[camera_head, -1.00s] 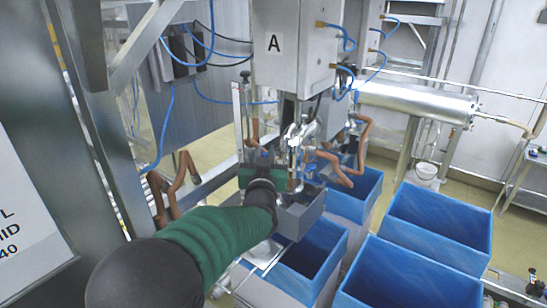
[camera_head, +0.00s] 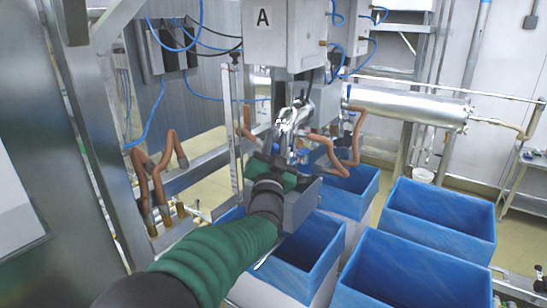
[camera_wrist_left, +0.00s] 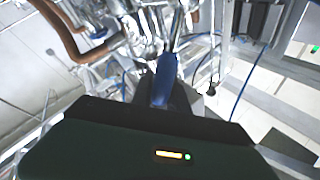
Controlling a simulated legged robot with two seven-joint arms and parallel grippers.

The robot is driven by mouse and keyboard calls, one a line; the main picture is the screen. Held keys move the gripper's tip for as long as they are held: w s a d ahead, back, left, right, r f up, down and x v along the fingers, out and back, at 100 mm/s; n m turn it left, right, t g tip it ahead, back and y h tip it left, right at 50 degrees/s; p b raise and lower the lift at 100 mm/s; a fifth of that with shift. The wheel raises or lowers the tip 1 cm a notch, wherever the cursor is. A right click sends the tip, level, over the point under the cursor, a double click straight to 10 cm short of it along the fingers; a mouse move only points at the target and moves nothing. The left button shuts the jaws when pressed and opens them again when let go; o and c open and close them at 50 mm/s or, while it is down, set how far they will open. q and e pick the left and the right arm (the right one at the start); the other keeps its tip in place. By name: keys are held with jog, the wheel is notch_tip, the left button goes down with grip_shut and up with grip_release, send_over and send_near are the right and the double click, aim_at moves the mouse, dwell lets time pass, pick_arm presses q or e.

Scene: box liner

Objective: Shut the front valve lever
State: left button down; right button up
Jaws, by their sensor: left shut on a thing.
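My left arm comes in from the lower left in the head view, with a green sleeve. Its gripper (camera_head: 281,152) is up against the metal valve fittings (camera_head: 293,118) below the cabinet marked A. In the left wrist view a blue valve lever (camera_wrist_left: 165,78) stands upright just beyond the dark gripper body, among shiny pipes. My left gripper is shut on this blue lever, though the fingertips are mostly hidden. In the head view the gripper hides most of the lever. My right gripper does not show.
Several open blue-lined boxes (camera_head: 440,222) stand below and to the right. The cabinet marked A (camera_head: 283,30) hangs above the gripper. Brown hoses (camera_head: 355,140) loop beside the valve, and more (camera_head: 150,180) stand at left. A steel cylinder (camera_head: 408,106) lies behind.

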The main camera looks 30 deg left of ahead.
pick_arm(q)
jog(key=d+f+m+t+h+b, duration=0.4)
jog(key=f+m+h+b, duration=0.3)
jog(key=m+b, duration=1.1)
jog(key=shift+d+f+t+h+b, duration=0.3)
jog(key=shift+d+h+b, duration=0.3)
jog(key=shift+h+b, duration=1.4)
